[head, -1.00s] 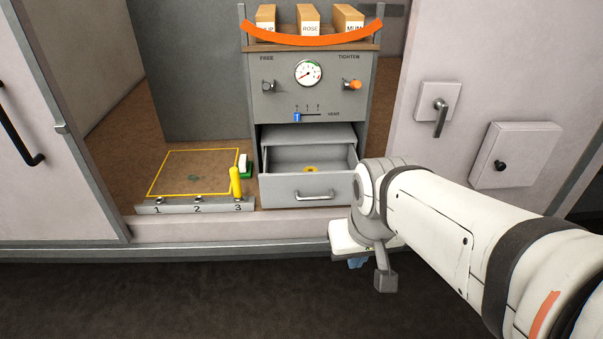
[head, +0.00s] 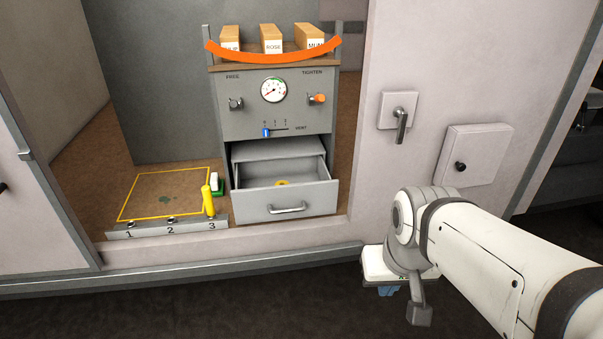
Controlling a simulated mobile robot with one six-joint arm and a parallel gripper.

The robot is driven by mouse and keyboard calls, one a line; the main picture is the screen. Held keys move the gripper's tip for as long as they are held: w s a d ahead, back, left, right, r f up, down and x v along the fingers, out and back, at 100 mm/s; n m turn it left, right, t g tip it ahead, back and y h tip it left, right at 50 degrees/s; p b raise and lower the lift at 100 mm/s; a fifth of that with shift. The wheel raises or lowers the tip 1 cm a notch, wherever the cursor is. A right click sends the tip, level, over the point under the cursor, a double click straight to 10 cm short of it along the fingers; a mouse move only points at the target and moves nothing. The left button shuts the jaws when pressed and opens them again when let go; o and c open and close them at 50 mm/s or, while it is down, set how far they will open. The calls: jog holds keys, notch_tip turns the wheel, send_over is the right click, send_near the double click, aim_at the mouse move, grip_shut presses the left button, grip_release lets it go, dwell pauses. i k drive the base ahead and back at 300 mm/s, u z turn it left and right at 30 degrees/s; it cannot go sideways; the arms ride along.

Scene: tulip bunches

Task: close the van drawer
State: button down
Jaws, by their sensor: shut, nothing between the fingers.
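The van drawer (head: 270,207) is pulled out of the lower part of the grey cabinet (head: 313,118). Its front has a curved metal handle (head: 287,208). A small yellow round thing (head: 281,183) lies inside it. My gripper (head: 388,290) is to the right of and lower than the drawer, in front of the van's sill and apart from the drawer. Only a white housing and a bit of blue show at the arm's end; my wrist hides part of it. The gripper is shut and empty.
A numbered rail (head: 150,230) with a yellow lever (head: 207,200) stands left of the drawer. The sill (head: 330,243) runs below the drawer. A lever handle (head: 401,125) and a panel with a black knob (head: 472,145) stick out at right. Space before the drawer is free.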

aim_at(311, 191)
jog(key=z, duration=0.15)
jog(key=i, duration=1)
